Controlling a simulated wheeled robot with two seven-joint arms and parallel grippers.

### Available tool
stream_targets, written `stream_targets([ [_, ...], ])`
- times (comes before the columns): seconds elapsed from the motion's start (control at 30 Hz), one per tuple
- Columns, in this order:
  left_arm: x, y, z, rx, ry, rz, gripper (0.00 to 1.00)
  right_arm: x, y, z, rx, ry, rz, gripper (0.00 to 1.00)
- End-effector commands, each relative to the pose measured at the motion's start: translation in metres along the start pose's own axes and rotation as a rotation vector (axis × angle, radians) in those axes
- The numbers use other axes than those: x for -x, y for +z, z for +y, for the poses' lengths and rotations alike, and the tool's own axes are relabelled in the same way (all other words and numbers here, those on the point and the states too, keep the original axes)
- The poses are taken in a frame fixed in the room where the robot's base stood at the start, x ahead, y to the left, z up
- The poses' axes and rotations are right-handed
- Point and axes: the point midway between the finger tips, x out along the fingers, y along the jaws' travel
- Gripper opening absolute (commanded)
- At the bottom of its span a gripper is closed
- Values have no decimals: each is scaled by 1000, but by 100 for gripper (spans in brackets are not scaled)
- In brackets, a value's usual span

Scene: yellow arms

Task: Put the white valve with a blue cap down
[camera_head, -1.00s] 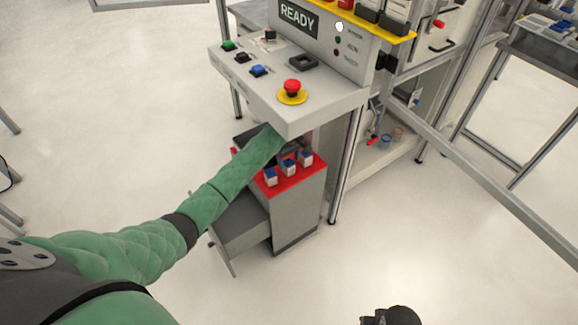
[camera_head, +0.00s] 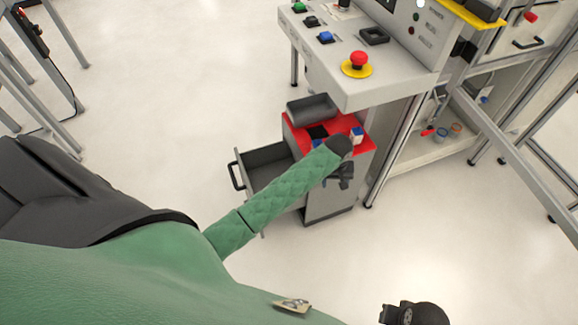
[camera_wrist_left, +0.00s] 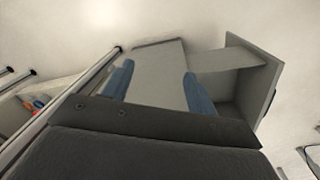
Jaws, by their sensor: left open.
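A white valve with a blue cap (camera_head: 357,136) stands upright on the red top (camera_head: 366,147) of the grey cabinet. Blue parts of another valve (camera_head: 317,143) show there, mostly hidden behind my left arm. My left gripper (camera_head: 342,180) is beside the cabinet's front, lower than the red top and apart from the visible valve. In the left wrist view its two blue fingers (camera_wrist_left: 160,82) are spread. Only the grey cabinet shows between them, with no valve held. A dark part of my right arm (camera_head: 415,313) shows at the bottom edge; its fingers cannot be made out.
The cabinet's drawer (camera_head: 262,160) is pulled open on the left. The control panel with a red button (camera_head: 358,61) overhangs behind. Metal frame posts (camera_head: 398,150) stand to the right. The floor in front is clear.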

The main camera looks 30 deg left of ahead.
Motion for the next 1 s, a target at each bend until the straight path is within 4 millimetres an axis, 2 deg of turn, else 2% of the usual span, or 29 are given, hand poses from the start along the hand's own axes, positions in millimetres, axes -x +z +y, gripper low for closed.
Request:
stream_targets([
  [0.03,-5,22,-4,-36,10,-4,58,0,0,0,0,0,0,36],
  [0.27,-11,102,-27,-207,44,7,58,0,-1,-3,-5,-6,2,36],
  [0.6,7,207,-75,-429,65,42,58,1,-2,-7,-12,-15,4,36],
  [0.8,29,258,-106,-541,57,68,58,1,-2,-5,-8,-10,3,36],
  [1.0,46,286,-129,-610,41,83,58,0,0,-1,-2,-2,1,36],
])
